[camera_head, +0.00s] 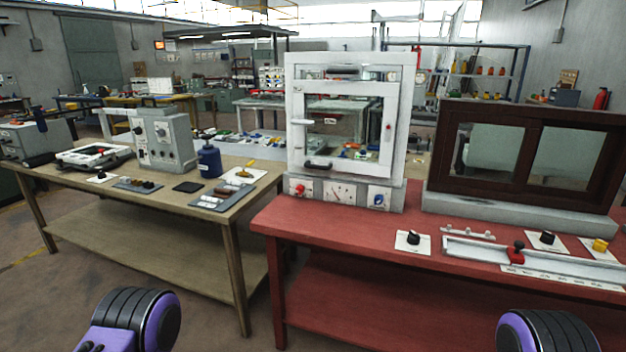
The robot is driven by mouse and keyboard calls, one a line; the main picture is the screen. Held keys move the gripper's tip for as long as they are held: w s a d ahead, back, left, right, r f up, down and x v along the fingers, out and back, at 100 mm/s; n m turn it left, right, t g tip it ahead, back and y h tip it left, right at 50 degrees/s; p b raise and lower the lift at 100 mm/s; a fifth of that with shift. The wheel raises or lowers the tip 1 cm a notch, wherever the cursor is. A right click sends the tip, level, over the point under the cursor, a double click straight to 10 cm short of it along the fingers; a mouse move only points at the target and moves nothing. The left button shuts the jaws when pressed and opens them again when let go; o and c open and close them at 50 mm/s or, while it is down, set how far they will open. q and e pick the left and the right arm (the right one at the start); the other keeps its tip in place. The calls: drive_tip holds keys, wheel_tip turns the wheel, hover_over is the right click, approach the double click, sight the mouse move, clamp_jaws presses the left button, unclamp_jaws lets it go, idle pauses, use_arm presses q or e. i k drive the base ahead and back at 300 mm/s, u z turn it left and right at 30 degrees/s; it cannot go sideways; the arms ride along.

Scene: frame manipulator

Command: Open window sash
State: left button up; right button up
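A white framed window unit (405,120) stands upright at the left end of the red bench. Its white sash (384,105) sits low in the frame, with a dark handle (318,165) near its bottom left. Another dark bar (343,70) shows above the sash, near the frame's top. To the right stands a dark brown window frame (438,150) with two panes side by side, on a grey base; its sashes look shut. Purple and black parts of my arms show at the bottom left and bottom right. Neither gripper is in view.
The red bench (330,235) also holds a metal rail with a red knob (516,252), black knobs (413,238) and a yellow knob (600,245). A wooden bench (130,187) with instruments stands at left. A gap of floor separates the benches.

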sight(390, 91)
drive_tip(key=z, duration=1)
drive_tip(key=i, duration=1.05)
drive_tip(key=u, duration=0.05)
